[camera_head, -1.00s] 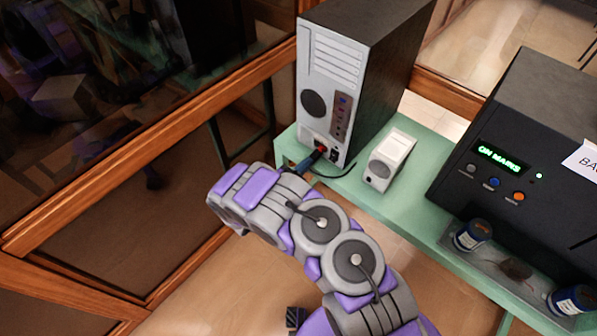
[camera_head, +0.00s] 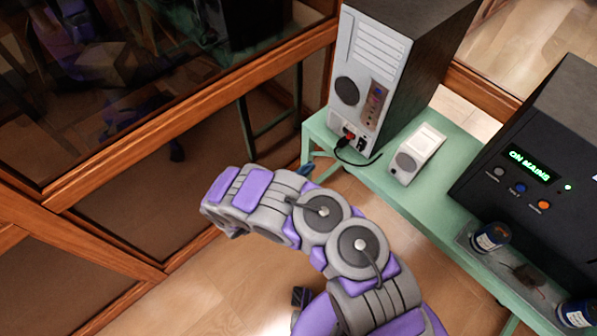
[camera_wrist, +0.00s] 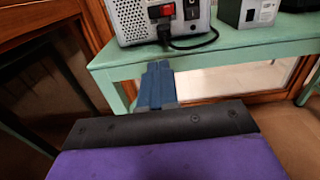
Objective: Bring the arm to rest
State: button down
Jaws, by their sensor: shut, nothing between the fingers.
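My arm, purple and grey, reaches up from the bottom of the head view and bends left. My gripper shows in the wrist view (camera_wrist: 157,82) as two blue fingers pressed together with nothing between them. In the head view only a small blue part of my gripper (camera_head: 305,170) shows past the arm; the rest is hidden. It is in front of the green table (camera_head: 376,180), apart from the computer tower (camera_head: 365,75). The tower's red switch (camera_wrist: 161,11) and its plugged black cable (camera_wrist: 190,43) are beyond the fingertips.
A small white box (camera_head: 418,153) stands beside the tower. A black unit (camera_head: 535,150) with a green "ON MAINS" display stands to the right, with blue-labelled jars (camera_head: 490,237) in front. A wood-framed glass case (camera_head: 150,130) is at left. Open floor (camera_head: 220,290) lies below.

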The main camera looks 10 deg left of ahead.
jog(key=d+r+m+g+h, duration=0.5)
jog(key=d+r+m+g, duration=0.25)
jog(key=d+r, duration=0.65)
jog(key=s+d+r+m+g, duration=0.8)
jog(key=d+r+m, duration=0.2)
jog(key=d+r, duration=0.25)
jog(key=s+d+r+m+g+y, duration=0.2)
jog(key=s+m+y, duration=0.15)
jog(key=s, duration=0.25)
jog(key=s+d+r+m+g+y, duration=0.1)
jog(key=s+r+m+y, duration=0.2)
jog(key=s, duration=0.4)
jog(key=s+a+m+t+y, duration=0.1)
jog(key=s+a+m+y, duration=0.1)
jog(key=s+a+y, duration=0.2)
jog(key=s+a+r+m+t+y, duration=0.1)
jog(key=s+a+m+y, duration=0.1)
jog(key=s+a+y, duration=0.3)
jog(key=s, duration=0.4)
jog(key=shift+s+r+m, duration=0.15)
jog(key=shift+s+m, duration=0.15)
jog(key=shift+s, duration=0.05)
